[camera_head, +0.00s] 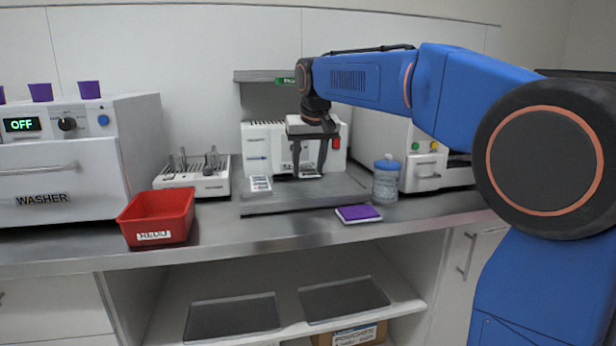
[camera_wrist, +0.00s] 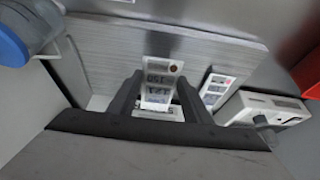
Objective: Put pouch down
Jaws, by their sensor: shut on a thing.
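My gripper (camera_head: 308,172) is shut on a pouch and holds it over the grey platform on the counter, in front of a white machine (camera_head: 258,150). In the wrist view the held pouch (camera_wrist: 157,82) is a pale strip with dark print, between the two dark fingers of my gripper (camera_wrist: 157,92). Its far part is hidden, and I cannot tell if it touches the platform (camera_head: 290,205). A second printed white pouch (camera_head: 260,184) lies at the platform's left side; it also shows in the wrist view (camera_wrist: 215,90).
A red bin (camera_head: 158,217) and an instrument rack (camera_head: 192,178) stand left, beside the washer (camera_head: 75,160). A blue-lidded jar (camera_head: 386,180) and a purple-topped pad (camera_head: 358,213) are at the right. Two dark trays (camera_head: 232,317) lie on the shelf below. The platform's front part is clear.

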